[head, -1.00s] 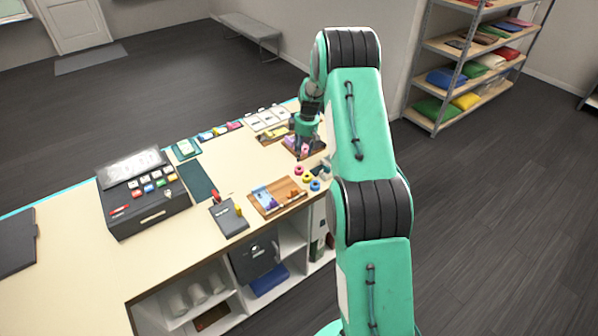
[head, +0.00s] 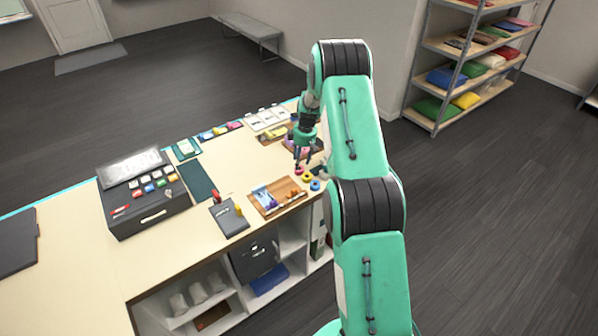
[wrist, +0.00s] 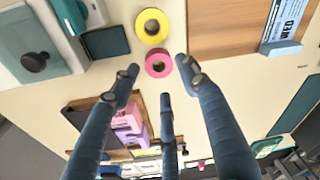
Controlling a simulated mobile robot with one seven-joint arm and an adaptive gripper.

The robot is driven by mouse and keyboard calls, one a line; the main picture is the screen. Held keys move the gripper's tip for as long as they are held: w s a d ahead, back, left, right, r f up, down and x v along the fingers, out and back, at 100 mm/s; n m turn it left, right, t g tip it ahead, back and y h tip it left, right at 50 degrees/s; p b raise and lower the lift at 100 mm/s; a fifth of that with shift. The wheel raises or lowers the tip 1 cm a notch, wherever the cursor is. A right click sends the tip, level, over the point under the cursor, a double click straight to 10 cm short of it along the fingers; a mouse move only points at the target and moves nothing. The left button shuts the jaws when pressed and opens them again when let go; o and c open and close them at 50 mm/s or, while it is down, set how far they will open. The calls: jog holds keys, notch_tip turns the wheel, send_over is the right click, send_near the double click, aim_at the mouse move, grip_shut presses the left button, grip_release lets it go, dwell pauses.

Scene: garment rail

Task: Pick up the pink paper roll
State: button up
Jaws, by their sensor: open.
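The pink paper roll (wrist: 158,64) lies on the cream counter in the wrist view, a small ring with a dark hole. In the head view the roll (head: 299,171) shows small, just below the fingers. A yellow roll (wrist: 151,26) lies beside it. My gripper (wrist: 160,84) is open and empty. Its fingers spread around the pink roll in the wrist view, one on the left, one on the right and one below. In the head view my gripper (head: 304,160) hangs over the counter by the rolls; its exact height above the pink roll is unclear.
A blue roll (head: 315,185) sits near the counter's front edge. A wooden board (head: 277,203) with cards lies left of the rolls. A tray with pink and purple items (wrist: 128,125) lies close to the fingers. A grey device (wrist: 35,45) stands at the wrist view's upper left.

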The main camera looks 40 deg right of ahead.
aim_at(300, 167)
jog(key=shift+w+a+f+p, duration=0.1)
jog(key=shift+w+f+p, duration=0.1)
jog(key=shift+f, duration=0.95)
jog(key=shift+w+f+p, duration=0.1)
jog(key=shift+f+p, duration=0.05)
jog(key=shift+f, duration=1)
jog(key=shift+s, duration=0.1)
jog(key=c, duration=0.8)
